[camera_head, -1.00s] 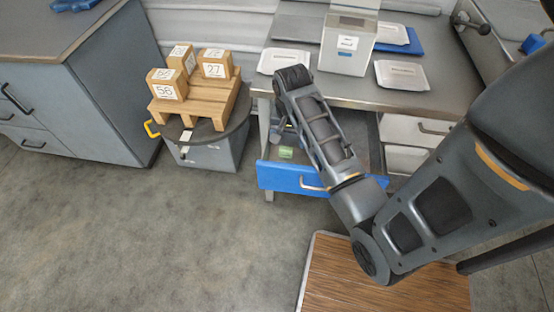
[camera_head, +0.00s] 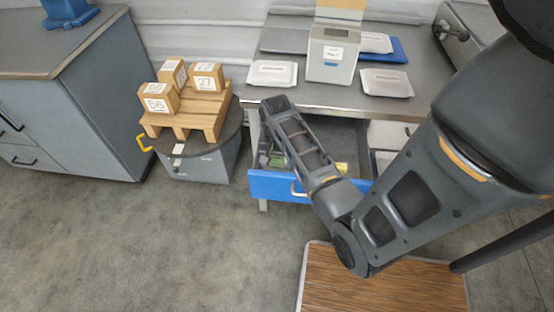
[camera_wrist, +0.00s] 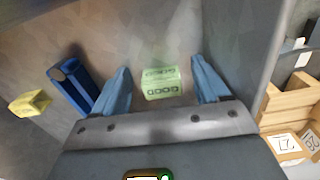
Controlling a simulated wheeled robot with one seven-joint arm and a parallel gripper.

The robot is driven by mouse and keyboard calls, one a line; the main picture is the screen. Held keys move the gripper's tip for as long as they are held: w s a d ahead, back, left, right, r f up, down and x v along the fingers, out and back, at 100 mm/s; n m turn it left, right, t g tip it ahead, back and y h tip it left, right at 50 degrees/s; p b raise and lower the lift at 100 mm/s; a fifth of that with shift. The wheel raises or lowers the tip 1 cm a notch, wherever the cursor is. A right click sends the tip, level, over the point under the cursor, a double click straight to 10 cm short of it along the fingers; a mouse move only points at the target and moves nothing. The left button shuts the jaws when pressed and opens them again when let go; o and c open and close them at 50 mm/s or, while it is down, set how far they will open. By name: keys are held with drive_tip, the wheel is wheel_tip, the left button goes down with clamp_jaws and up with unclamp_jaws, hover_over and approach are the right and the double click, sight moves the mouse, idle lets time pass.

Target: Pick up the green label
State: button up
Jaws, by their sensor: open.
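The green label (camera_wrist: 162,83) is a small pale green block with dark print, lying in the open blue-fronted drawer (camera_head: 270,186). In the wrist view my gripper (camera_wrist: 161,75) is open, with one blue finger on each side of the label and visible gaps between them. I cannot tell how far the fingertips are above it. In the head view a bit of green (camera_head: 276,160) shows beside my arm, which hides much of the drawer and my fingers.
A yellow block (camera_wrist: 31,103) and a dark blue cylinder (camera_wrist: 72,84) lie left of my gripper in the wrist view. The drawer wall (camera_wrist: 249,45) is at the right. The desk top (camera_head: 300,97) with white packets overhangs the drawer's back. Numbered boxes stand on a pallet (camera_head: 201,110) at left.

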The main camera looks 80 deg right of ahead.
drive_tip(key=c, duration=1.1)
drive_tip(key=shift+r, duration=0.1)
